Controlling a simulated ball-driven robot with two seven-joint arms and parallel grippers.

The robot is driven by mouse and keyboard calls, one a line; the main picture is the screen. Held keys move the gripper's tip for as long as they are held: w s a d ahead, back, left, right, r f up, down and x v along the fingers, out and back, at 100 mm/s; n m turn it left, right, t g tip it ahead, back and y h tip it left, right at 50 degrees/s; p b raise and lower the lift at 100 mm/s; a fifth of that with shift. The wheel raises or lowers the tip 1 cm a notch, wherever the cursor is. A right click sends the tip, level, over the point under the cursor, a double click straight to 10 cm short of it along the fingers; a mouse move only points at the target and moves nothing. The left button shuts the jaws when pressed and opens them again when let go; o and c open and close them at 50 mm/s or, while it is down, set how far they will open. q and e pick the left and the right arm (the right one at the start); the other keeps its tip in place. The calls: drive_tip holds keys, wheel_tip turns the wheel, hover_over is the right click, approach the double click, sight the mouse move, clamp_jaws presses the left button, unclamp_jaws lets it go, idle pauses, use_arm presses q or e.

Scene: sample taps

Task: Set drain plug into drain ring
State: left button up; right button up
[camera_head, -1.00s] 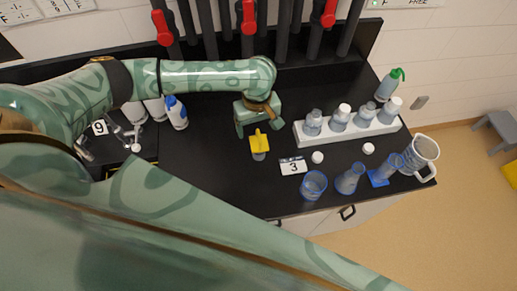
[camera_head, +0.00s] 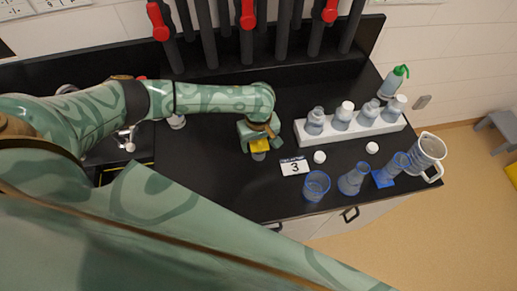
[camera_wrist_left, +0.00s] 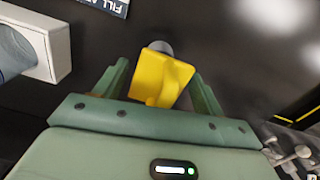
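A yellow piece with a raised tab and a grey round end (camera_head: 259,147) stands on the black worktop; I take it for the drain plug. My left gripper (camera_head: 260,142) is right at it. In the left wrist view the yellow piece (camera_wrist_left: 160,78) lies between the two spread fingers of the left gripper (camera_wrist_left: 162,85), with a gap at the right finger; whether the left finger touches it I cannot tell. I cannot make out a drain ring in these views. My right gripper is out of view.
A white rack (camera_head: 350,128) of bottles stands right of the gripper, with a green-capped bottle (camera_head: 393,82) behind. A "3" card (camera_head: 294,166), white caps, a beaker (camera_head: 316,185), flasks and a jug (camera_head: 427,156) stand in front. Red-handled pipes (camera_head: 248,20) line the back.

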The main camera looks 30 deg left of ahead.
use_arm(q)
drive_tip(key=c, duration=1)
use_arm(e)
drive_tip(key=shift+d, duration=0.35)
use_arm(q)
drive_tip(key=shift+o, duration=0.2)
